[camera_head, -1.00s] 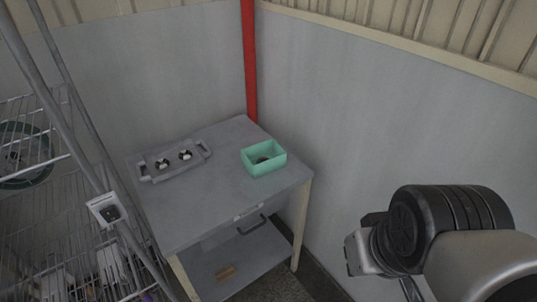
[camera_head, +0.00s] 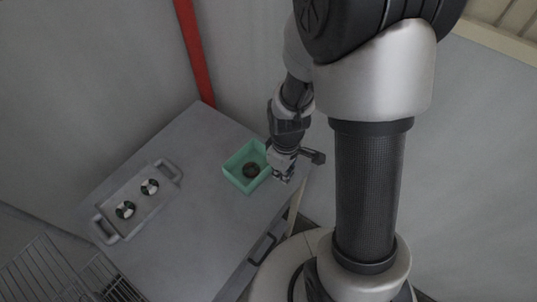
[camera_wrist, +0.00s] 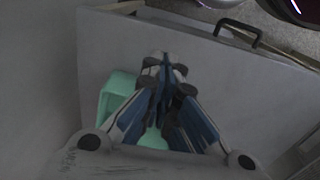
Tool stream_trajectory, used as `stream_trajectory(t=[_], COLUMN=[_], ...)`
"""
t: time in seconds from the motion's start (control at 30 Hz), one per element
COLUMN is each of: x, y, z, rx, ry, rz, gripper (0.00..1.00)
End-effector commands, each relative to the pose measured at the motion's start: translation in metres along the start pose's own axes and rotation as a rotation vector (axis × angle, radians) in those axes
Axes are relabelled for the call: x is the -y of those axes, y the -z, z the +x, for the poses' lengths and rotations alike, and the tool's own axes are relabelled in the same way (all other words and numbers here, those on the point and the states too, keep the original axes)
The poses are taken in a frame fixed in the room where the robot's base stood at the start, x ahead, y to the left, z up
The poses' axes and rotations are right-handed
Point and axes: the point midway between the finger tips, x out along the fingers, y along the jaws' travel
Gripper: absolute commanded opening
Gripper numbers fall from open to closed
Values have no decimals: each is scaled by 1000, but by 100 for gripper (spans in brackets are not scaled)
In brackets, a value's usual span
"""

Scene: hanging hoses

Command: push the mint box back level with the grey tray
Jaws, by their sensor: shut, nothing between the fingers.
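The mint box (camera_head: 232,176) is an open square box on the grey table, with a dark round thing inside. It also shows in the wrist view (camera_wrist: 115,90), partly hidden behind my gripper. The grey tray (camera_head: 112,237) has two handles and lies flat on the table, left of the box, with two round black-and-white things on it. My gripper (camera_head: 284,178) is shut and empty, close beside the box's right side. It shows in the wrist view (camera_wrist: 165,62) with its fingertips together. I cannot tell whether it touches the box.
The table (camera_head: 195,240) has bare top between tray and box. A red post (camera_head: 194,50) and grey walls stand behind it. A wire rack (camera_head: 50,272) is at the lower left. A dark drawer handle (camera_wrist: 236,30) shows on the table's front.

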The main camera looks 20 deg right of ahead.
Motion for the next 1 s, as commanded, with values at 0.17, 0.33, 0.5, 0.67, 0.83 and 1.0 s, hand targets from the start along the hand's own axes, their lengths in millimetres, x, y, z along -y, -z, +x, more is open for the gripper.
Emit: stream_trajectory(t=[0.17, 0.33, 0.5, 0.67, 0.83, 1.0], x=[1, 2, 0, 0, 0, 0], y=[-1, -2, 14, 32, 40, 40], z=[38, 75, 91, 90, 89, 89], rx=[4, 5, -3, -1, 0, 1], ry=[4, 4, -3, -1, 0, 0], rz=[1, 1, -4, 0, 1, 2], gripper=[0, 0, 0, 0, 0, 0])
